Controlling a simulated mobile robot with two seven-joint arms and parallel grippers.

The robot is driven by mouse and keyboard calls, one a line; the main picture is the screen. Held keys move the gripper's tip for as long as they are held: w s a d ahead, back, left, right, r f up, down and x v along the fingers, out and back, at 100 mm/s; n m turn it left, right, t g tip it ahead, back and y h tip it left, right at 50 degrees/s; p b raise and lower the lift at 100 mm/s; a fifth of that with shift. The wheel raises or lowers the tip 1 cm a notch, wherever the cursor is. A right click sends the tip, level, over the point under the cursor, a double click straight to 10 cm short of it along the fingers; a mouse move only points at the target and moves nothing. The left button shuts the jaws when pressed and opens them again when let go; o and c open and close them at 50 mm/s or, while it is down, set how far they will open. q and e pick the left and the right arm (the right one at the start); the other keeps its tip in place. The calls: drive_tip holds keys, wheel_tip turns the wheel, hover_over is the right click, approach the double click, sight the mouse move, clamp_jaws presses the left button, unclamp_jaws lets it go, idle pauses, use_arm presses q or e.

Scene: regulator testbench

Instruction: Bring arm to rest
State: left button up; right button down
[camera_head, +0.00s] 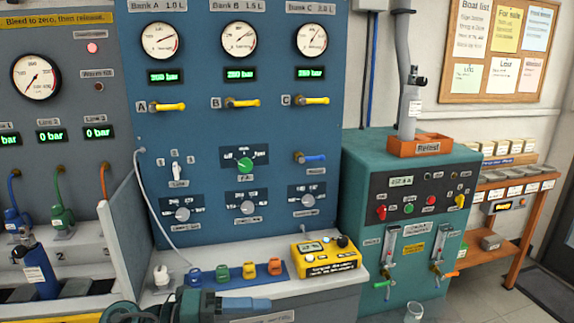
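A dark teal part of my arm (190,305) reaches in along the bottom edge, in front of the bench. The rest of this arm is below the picture. My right gripper is not in view.
Just behind my arm, the bench ledge holds several coloured fittings on a blue strip (235,273) and a yellow device (325,254). The blue gauge panel (200,130) rises behind.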

use_arm(q)
drive_tip(key=a+f+n+t+y, duration=0.35)
drive_tip(key=n+t, duration=0.35)
drive_tip(key=n, duration=0.4)
drive_tip(key=a+f+n+t+y, duration=0.2)
drive_tip(key=f+n+t+y, duration=0.15)
drive_tip(key=n+t, duration=0.55)
drive_tip(key=s+a+f+n+g+y+p, duration=0.1)
drive_tip(key=s+a+f+n+g+y, duration=0.2)
drive_tip(key=s+f+n+g+y, duration=0.3)
drive_tip(key=s+f+n+g, duration=0.2)
drive_tip(key=s+f+n, duration=0.3)
drive_tip(key=f, duration=0.5)
drive_tip(key=shift+s, duration=1.15)
